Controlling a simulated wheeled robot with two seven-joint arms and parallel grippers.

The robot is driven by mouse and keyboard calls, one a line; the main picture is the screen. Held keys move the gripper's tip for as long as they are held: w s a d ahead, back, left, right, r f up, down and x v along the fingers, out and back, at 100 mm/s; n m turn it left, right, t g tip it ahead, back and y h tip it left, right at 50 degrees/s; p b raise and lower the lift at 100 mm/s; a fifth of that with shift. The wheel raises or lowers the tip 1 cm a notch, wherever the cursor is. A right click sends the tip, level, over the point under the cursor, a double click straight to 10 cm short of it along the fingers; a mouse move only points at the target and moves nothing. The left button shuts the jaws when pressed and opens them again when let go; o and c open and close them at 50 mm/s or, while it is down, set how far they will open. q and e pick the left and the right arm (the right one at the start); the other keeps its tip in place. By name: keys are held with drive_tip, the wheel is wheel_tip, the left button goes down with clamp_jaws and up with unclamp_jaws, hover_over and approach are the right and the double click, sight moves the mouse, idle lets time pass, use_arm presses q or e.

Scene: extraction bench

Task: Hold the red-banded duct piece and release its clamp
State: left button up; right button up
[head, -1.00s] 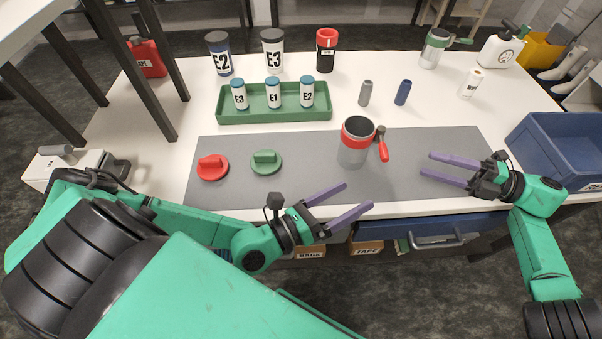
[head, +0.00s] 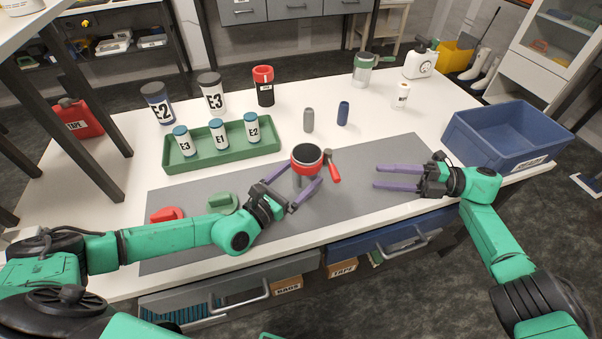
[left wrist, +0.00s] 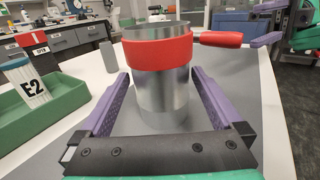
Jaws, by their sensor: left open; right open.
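The red-banded duct piece (head: 307,157) is an open metal cylinder standing upright on the grey mat. Its red clamp band runs around the upper part, with a red lever handle (head: 331,168) sticking out to the right. My left gripper (head: 302,182) is open, with its purple fingers on either side of the lower body. In the left wrist view the duct piece (left wrist: 162,88) stands between the fingers, below the band; I cannot tell whether they touch it. The handle (left wrist: 218,39) points right there. My right gripper (head: 376,177) is open and empty, right of the duct piece.
A green tray (head: 222,155) with several labelled bottles stands at the back left. Red (head: 166,214) and green (head: 222,203) caps lie on the grey mat (head: 345,205). Grey and blue small cylinders stand behind the duct piece. A blue bin (head: 505,135) sits at the right.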

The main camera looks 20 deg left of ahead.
use_arm(q)
drive_tip(key=shift+w+d, duration=0.25)
drive_tip(key=shift+w, duration=0.2)
drive_tip(key=shift+s, duration=0.1)
drive_tip(key=c, duration=1.3)
